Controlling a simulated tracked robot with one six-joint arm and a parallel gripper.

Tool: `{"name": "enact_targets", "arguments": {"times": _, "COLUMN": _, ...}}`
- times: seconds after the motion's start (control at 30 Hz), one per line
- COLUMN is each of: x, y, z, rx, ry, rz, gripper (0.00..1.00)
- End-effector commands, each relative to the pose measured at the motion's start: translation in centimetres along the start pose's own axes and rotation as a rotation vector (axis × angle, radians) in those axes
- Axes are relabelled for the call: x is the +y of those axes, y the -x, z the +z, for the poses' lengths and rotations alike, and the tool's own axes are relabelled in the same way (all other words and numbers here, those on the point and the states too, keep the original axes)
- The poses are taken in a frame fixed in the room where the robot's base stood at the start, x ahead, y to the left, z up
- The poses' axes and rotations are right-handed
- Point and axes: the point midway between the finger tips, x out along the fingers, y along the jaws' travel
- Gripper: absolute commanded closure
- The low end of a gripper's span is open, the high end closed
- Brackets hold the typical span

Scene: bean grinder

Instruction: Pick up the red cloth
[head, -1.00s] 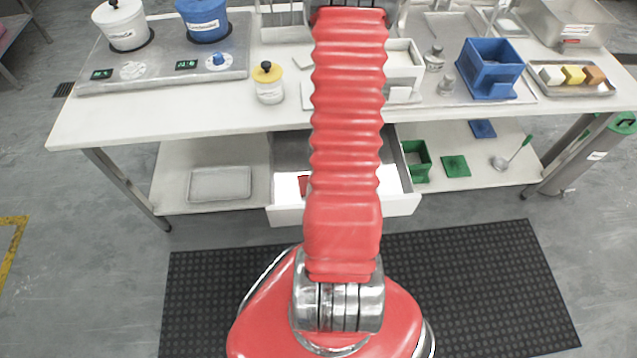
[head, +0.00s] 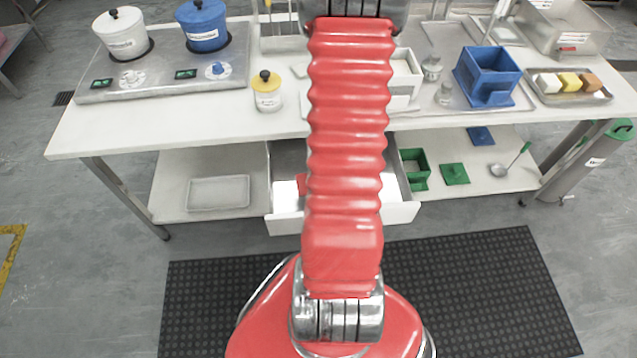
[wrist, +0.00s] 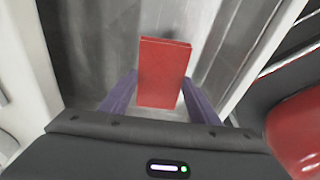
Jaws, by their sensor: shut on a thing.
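The red cloth (wrist: 163,70) is a folded flat rectangle between the two purple fingers of my gripper (wrist: 159,82) in the wrist view. The fingers are shut on its sides, and its far end sticks out past them. In the head view, a small red patch (head: 301,184) shows at the left edge of my arm, over the open drawer (head: 288,222); it looks like the cloth. My gripper is hidden behind my arm there. I cannot tell whether the cloth touches the drawer floor.
The white drawer stands open under the worktable (head: 180,122), its walls close around the gripper. Green containers (head: 415,168) and a grey tray (head: 218,192) lie on the lower shelf either side. A yellow-lidded jar (head: 267,92) stands on the table above.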

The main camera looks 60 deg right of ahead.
Motion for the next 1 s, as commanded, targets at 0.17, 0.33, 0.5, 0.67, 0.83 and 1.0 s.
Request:
{"name": "enact_targets", "arguments": {"times": 0.17, "x": 0.1, "y": 2.6, "z": -0.4, "rx": -0.001, "ry": 0.002, "rz": 0.003, "gripper": 0.66}}
{"name": "enact_targets", "arguments": {"times": 0.33, "x": 0.0, "y": 4.2, "z": -0.6, "rx": 0.0, "ry": 0.001, "rz": 0.002, "gripper": 0.66}}
{"name": "enact_targets", "arguments": {"times": 0.5, "x": 0.0, "y": 4.8, "z": -0.7, "rx": 0.0, "ry": 0.001, "rz": -0.001, "gripper": 0.66}}
{"name": "enact_targets", "arguments": {"times": 0.67, "x": 0.0, "y": 4.8, "z": -0.7, "rx": 0.0, "ry": 0.0, "rz": -0.001, "gripper": 0.66}}
{"name": "enact_targets", "arguments": {"times": 0.83, "x": 0.0, "y": 4.8, "z": -0.7, "rx": 0.0, "ry": 0.0, "rz": -0.001, "gripper": 0.66}}
{"name": "enact_targets", "arguments": {"times": 1.0, "x": 0.0, "y": 4.8, "z": -0.7, "rx": 0.0, "ry": 0.0, "rz": -0.001, "gripper": 0.66}}
